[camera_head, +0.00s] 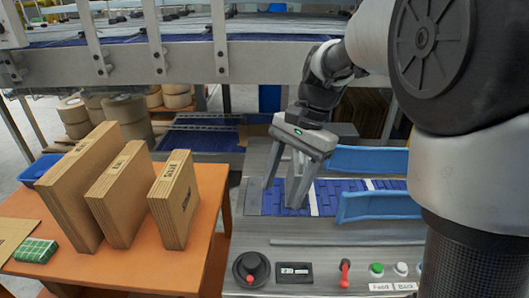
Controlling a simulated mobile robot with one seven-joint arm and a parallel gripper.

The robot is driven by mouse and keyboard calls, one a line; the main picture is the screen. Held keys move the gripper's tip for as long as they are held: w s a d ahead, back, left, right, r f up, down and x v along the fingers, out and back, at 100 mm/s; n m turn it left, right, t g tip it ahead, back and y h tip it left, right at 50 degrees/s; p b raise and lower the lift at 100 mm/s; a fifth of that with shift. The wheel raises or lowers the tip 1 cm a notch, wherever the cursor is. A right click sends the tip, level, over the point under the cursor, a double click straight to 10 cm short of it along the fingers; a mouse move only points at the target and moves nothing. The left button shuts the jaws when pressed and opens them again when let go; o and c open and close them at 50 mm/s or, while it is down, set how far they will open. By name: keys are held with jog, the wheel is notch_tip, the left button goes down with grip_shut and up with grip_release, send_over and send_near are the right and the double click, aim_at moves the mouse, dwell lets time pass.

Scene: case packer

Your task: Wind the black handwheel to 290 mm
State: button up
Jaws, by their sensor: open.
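The black handwheel (243,278) lies at the front of the grey machine panel. It is a round black dial with a red knob (254,262) on it. A small dark display (294,272) stands just right of it; its white digits are too small to read surely. My gripper (286,194) is open and points down over the blue conveyor belt (328,196), behind and to the right of the handwheel. It is apart from the handwheel and holds nothing that I can see.
A red lever (345,273) and green and white buttons (376,269) sit right of the display. Blue guide rails (375,206) flank the belt. An orange table (140,268) at left bears several upright cardboard packs and a green item (36,250).

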jog(key=m+g+b, duration=0.1)
jog(key=b, duration=0.1)
send_near(252, 260)
jog(key=b+x, duration=0.4)
jog(key=x, duration=0.4)
jog(key=shift+a+f+b, duration=0.1)
jog(key=shift+f+b, duration=0.1)
jog(key=shift+b, duration=0.1)
jog(key=c, duration=1)
